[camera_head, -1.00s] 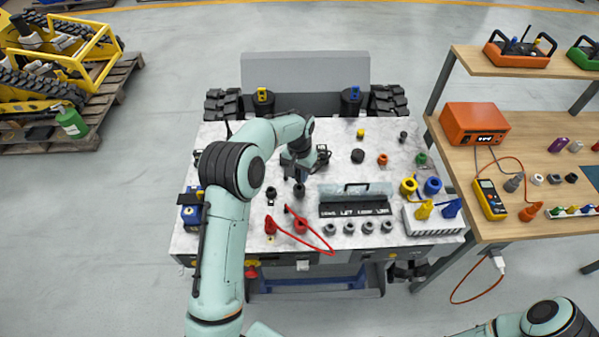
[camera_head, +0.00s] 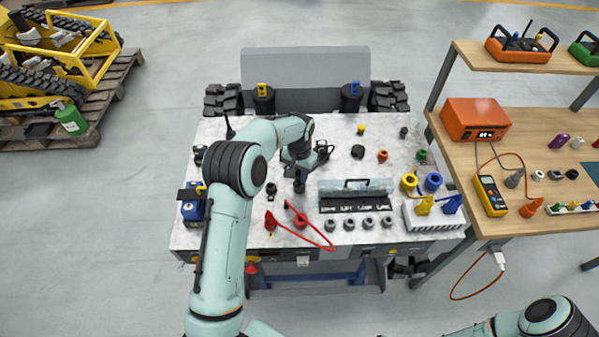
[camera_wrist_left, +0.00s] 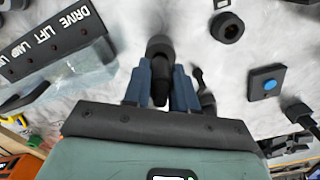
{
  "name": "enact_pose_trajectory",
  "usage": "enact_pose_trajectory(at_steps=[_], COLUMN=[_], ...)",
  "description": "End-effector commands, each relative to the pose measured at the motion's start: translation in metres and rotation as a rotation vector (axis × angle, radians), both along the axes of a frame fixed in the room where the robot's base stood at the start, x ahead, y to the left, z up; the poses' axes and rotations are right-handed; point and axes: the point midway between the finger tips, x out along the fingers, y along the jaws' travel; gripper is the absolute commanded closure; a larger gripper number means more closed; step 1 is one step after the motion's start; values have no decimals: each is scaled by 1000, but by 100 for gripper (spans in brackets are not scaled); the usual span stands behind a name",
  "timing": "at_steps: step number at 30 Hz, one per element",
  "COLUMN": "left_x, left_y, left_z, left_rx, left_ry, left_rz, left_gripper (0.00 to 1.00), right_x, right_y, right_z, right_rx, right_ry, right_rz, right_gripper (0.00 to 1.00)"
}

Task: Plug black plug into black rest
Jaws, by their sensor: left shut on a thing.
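My left gripper (camera_head: 298,174) is over the marble-topped bench, left of the labelled panel. It is shut on a dark plug-like piece, the black plug (camera_head: 299,187). In the left wrist view the two blue-grey fingers (camera_wrist_left: 161,88) close on the black plug (camera_wrist_left: 160,80), with a dark grey round part (camera_wrist_left: 160,46) just beyond the fingertips. I cannot tell whether that part belongs to the plug or is a rest below it. A black round socket with a hole (camera_head: 271,189) stands empty just left of the gripper. It also shows in the left wrist view (camera_wrist_left: 227,27). My right gripper is out of view.
The labelled panel (camera_head: 356,204) is close on the right, with several grey round sockets in front. A black round piece (camera_head: 357,152) stands farther back. A blue-button box (camera_wrist_left: 266,83) is near the gripper.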

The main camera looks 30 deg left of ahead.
Motion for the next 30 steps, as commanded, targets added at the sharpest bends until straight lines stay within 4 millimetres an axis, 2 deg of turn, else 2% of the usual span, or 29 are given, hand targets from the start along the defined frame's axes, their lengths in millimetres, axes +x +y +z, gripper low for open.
enact_pose_trajectory(at_steps=[19, 20, 22, 23, 30], left_x=[0, 0, 0, 0, 0], left_y=[0, 0, 0, 0, 0], left_z=[-17, -17, -16, -16, -16], left_rx=[0, 0, 0, 0, 0], left_ry=[2, 1, 1, 1, 1], left_rz=[0, 0, 0, 0, 0], left_gripper=[100, 70, 48, 44, 44], right_x=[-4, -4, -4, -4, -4], right_y=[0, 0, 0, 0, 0], right_z=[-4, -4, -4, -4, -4], right_rx=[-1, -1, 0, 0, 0], right_ry=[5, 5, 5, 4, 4], right_rz=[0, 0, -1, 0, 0], right_gripper=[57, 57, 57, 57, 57])
